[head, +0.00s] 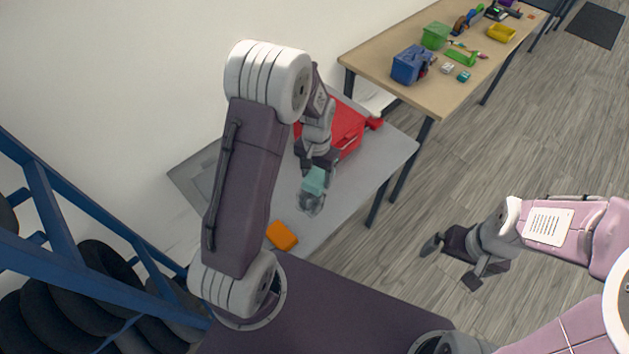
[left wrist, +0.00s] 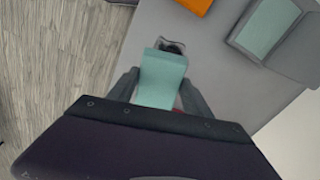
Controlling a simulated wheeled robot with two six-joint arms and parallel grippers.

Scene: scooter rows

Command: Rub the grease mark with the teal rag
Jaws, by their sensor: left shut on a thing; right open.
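The teal rag (head: 314,181) is held in my left gripper (head: 318,164) above or at the grey table (head: 345,190); I cannot tell if it touches the top. The gripper is shut on it. The rag also shows between the fingers in the left wrist view (left wrist: 161,80). A dark, smeary patch, seemingly the grease mark (head: 311,204), shows just past the rag's lower end. In the left wrist view the mark (left wrist: 172,46) is partly hidden behind the rag. My right gripper (head: 453,263) is open and empty over the floor, away from the table.
An orange block (head: 282,236) lies near the table's front edge. A red case (head: 345,128) stands behind my left gripper. A grey tray-like thing (head: 195,176) is at the table's left. A wooden table (head: 450,60) with bins stands farther back. A blue rack (head: 55,215) holds tyres at left.

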